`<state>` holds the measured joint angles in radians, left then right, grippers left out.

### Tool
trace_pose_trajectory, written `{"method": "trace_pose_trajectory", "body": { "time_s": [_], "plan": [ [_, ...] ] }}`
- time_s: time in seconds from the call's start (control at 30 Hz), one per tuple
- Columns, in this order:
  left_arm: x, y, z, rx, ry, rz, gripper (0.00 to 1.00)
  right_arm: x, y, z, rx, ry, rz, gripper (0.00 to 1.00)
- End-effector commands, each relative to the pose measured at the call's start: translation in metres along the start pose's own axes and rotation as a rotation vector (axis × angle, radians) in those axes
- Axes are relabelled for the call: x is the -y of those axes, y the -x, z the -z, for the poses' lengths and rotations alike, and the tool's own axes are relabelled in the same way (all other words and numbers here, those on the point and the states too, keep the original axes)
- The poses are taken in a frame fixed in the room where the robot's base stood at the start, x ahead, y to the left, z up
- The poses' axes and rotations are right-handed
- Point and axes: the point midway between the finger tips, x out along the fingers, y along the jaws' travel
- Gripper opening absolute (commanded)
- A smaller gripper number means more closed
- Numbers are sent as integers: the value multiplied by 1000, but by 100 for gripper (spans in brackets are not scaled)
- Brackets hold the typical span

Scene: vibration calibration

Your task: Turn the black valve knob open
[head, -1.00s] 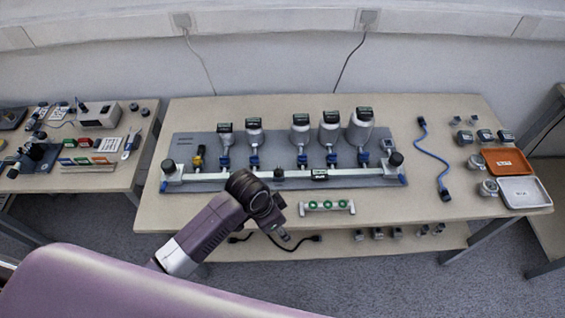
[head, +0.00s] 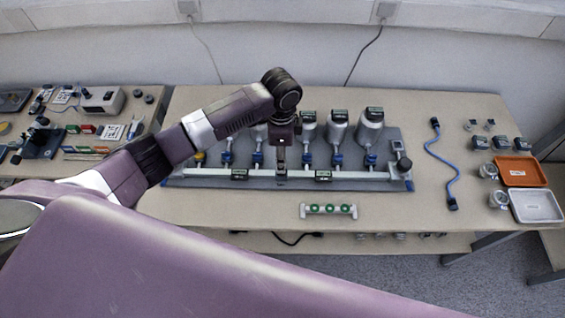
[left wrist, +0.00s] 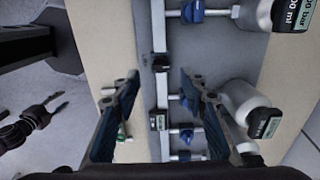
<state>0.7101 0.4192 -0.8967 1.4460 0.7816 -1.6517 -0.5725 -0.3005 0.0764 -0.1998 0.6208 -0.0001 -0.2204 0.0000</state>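A small black valve knob (left wrist: 161,63) sits on the pale pipe (left wrist: 162,92) of the test rig. My left gripper (left wrist: 159,76) is open above it. In the left wrist view the knob lies between the two spread fingers and shows no contact. In the head view my left gripper (head: 281,170) points down over the middle of the pipe (head: 350,174) and hides this knob. Another black knob (head: 404,164) stands at the pipe's right end. My right gripper (left wrist: 40,115) appears low at the left wrist view's left edge, its fingers apart.
White bottles (head: 339,128) with dark labels and blue valves (head: 371,160) stand behind the pipe. A rack with green lights (head: 329,210) lies in front. A blue cable (head: 446,165), an orange tray (head: 522,171) and a grey tray (head: 536,206) are to the right.

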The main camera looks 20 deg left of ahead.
Motion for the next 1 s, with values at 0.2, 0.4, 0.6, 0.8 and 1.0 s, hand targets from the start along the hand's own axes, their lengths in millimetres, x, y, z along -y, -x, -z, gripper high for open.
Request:
{"method": "trace_pose_trajectory", "body": {
  "time_s": [0.2, 0.4, 0.6, 0.8, 1.0],
  "plan": [
    [-1, -36, 0, 1, 1, -1, 40, 1, 7, -7, 10, 1, 1, 40],
    [0, -54, 0, -1, 2, 1, 40, -2, 8, -3, 5, 2, -2, 40],
    [0, -57, 0, -2, 1, 3, 40, -4, 8, 0, 2, 3, -4, 40],
    [0, -57, 0, -2, 1, 2, 30, -4, 8, 0, 1, 3, -5, 40],
    [0, -57, 0, -2, 1, 2, 8, -4, 8, 0, 0, 3, -5, 40]
  ]
}}
